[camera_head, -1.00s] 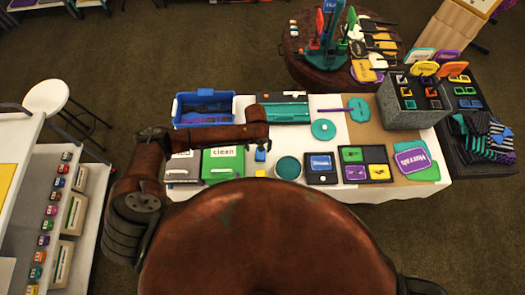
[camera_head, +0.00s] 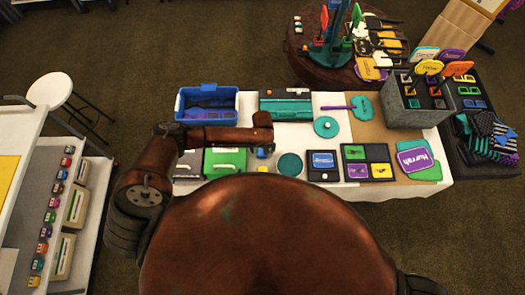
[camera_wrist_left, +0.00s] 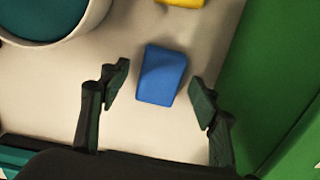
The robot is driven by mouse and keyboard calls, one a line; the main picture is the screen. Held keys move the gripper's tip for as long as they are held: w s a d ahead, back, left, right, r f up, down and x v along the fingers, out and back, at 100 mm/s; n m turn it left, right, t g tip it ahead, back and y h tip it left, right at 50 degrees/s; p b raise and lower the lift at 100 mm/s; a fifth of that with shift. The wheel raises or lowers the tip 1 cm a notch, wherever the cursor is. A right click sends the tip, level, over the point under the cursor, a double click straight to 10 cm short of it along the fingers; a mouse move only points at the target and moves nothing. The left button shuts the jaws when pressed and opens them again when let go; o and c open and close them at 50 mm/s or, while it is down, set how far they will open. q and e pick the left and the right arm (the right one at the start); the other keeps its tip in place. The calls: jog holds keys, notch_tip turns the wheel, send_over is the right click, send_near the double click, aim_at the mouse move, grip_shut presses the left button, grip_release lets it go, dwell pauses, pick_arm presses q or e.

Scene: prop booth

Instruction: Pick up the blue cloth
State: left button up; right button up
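The blue cloth (camera_wrist_left: 162,74) looks like a small folded block on the white table. In the left wrist view it lies between the two open fingers of my left gripper (camera_wrist_left: 160,88), with a gap on each side. It is not held. In the head view my left gripper (camera_head: 264,138) is over the front middle of the table, and the cloth beneath it is mostly hidden. My right gripper is not in view.
A green box (camera_wrist_left: 270,75) stands close to the right finger in the wrist view. A teal-filled white bowl (camera_wrist_left: 55,20) and a yellow item (camera_wrist_left: 180,2) lie farther off. A blue bin (camera_head: 208,88) and a grey crate (camera_head: 415,115) stand on the table (camera_head: 335,138).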

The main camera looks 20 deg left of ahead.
pick_arm(q)
jog(key=c, duration=1.1)
jog(key=shift+r, duration=0.55)
jog(key=s+d+r, duration=0.3)
jog(key=r, duration=0.1)
jog(key=s+d+r, duration=0.3)
jog(key=r, duration=0.1)
jog(key=s+d+r, duration=0.4)
jog(key=shift+a, duration=0.1)
